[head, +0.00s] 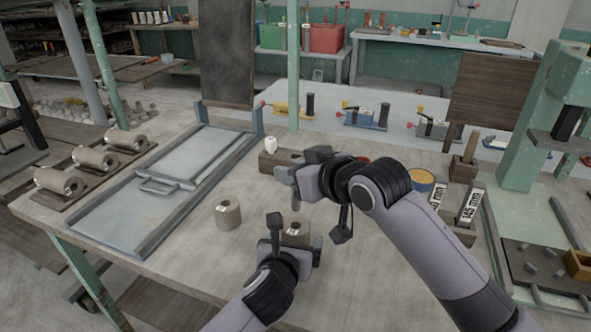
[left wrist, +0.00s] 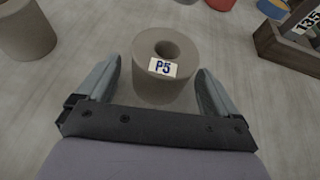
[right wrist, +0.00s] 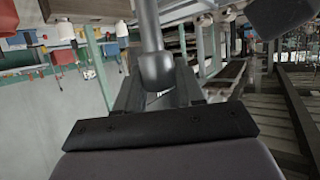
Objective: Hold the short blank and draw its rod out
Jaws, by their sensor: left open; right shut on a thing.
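A grey-brown clay blank (head: 296,230) with a central hole stands upright on the table. In the left wrist view this blank (left wrist: 165,90) carries a P5 label, and its hole looks empty from above. My left gripper (head: 296,242) is open, one finger on each side of it; in the left wrist view (left wrist: 158,75) gaps show beside both fingers. My right gripper (head: 292,180) is shut on a grey metal rod (head: 296,197), held above the blank. The rod (right wrist: 150,35) has a rounded thick end in the right wrist view. The rod appears clear of the blank.
Another upright blank (head: 228,213) stands left of my left gripper. A framed panel with a handle (head: 158,187) and several lying blanks (head: 95,158) are farther left.

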